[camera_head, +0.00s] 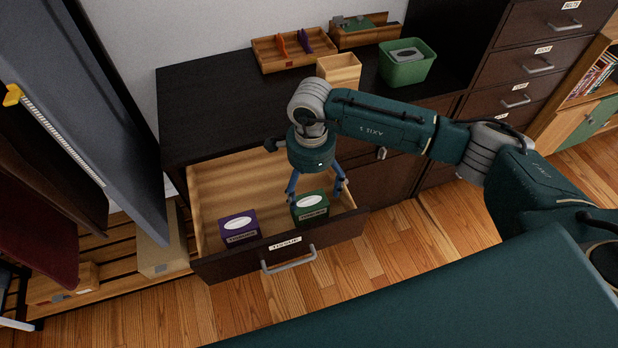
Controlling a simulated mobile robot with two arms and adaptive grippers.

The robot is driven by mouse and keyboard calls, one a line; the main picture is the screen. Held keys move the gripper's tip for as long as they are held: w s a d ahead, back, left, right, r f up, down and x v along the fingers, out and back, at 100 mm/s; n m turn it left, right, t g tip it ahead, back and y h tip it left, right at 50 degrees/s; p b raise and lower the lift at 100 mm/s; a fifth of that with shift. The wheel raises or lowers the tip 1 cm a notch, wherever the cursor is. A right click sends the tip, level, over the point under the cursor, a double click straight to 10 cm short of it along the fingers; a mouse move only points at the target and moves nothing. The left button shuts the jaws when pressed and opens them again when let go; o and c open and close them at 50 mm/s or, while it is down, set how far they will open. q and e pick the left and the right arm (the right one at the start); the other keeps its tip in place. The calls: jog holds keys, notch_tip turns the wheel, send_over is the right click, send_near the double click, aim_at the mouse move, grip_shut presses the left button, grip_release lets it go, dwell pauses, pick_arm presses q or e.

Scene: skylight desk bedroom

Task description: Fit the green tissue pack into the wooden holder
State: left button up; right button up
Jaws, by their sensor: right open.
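The green tissue pack (311,207) stands in the open drawer (215,176), near its front right. A purple tissue pack (239,228) stands to its left in the same drawer. My right gripper (318,192) is over the green pack, pointing down, its fingers spread at the pack's two sides. I cannot tell whether they touch it. A light wooden box (339,69), open at the top, stands on the dark dresser top behind my right wrist; it looks like the wooden holder. My left gripper is not in view.
On the dresser top (215,100) stand a wooden divided tray (268,58), another wooden organizer (366,38) and a green bin (406,66). The dresser's left top is clear. The drawer front (232,262) has a metal handle. A large dark panel (95,120) rises at left.

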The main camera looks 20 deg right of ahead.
aim_at(311, 205)
jog(key=f, duration=0.4)
jog(key=shift+s+f+p, duration=0.25)
jog(key=shift+s+p, duration=0.05)
jog(key=shift+p, duration=0.1)
notch_tip(311, 205, down, 4)
jog(key=shift+w+r, duration=0.1)
jog(key=shift+r, duration=0.05)
jog(key=shift+f, duration=0.5)
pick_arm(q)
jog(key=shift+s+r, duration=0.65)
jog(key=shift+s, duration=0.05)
pick_arm(e)
jog(key=shift+f, duration=0.1)
jog(key=c, duration=1)
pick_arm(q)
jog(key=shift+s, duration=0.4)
pick_arm(e)
jog(key=c, duration=0.3)
pick_arm(q)
jog(key=shift+p, duration=0.3)
